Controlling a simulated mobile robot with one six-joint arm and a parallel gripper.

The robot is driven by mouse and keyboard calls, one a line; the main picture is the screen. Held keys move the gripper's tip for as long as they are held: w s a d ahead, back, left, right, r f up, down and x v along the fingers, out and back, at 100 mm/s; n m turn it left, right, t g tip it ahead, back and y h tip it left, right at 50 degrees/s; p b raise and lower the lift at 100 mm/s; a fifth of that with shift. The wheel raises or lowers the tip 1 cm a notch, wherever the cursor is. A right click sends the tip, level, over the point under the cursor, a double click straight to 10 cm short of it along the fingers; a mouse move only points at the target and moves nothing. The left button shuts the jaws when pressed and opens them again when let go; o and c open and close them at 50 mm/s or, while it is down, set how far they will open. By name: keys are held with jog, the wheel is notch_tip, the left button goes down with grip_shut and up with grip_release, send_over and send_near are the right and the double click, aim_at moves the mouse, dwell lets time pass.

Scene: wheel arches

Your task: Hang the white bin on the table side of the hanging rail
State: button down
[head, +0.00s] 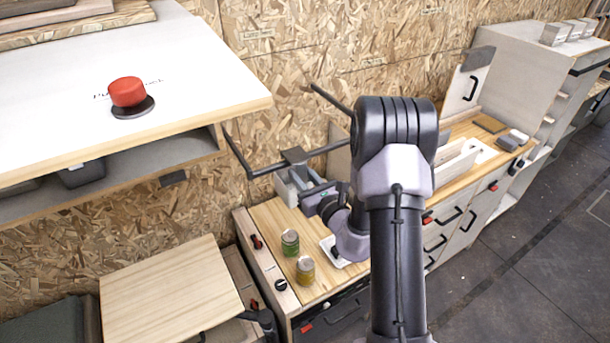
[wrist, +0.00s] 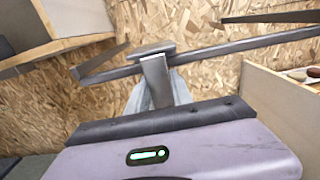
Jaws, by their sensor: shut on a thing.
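The hanging rail (head: 266,170) is a dark bar on two arms off the chipboard wall, above the wooden counter. It crosses the upper part of the wrist view (wrist: 215,50). A pale grey-white bin (head: 285,190) is at the rail, partly hidden by my gripper (head: 308,177). In the wrist view the bin (wrist: 135,101) shows behind a grey upright piece with a dark cap at rail height. My gripper is shut on the bin; its grip on the rim is mostly hidden. I cannot tell whether the bin bears on the rail.
Green (head: 290,243) and yellow (head: 305,270) jars stand on the counter (head: 262,215) below. A white shelf with a red button (head: 127,92) juts out at upper left. A wooden stool-like top (head: 170,290) is at lower left. A pale open box (head: 457,162) stands farther right.

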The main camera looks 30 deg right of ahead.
jog(key=shift+f, duration=0.55)
jog(key=c, duration=1.1)
grip_release()
jog(key=shift+o, duration=0.2)
jog(key=shift+s, duration=0.15)
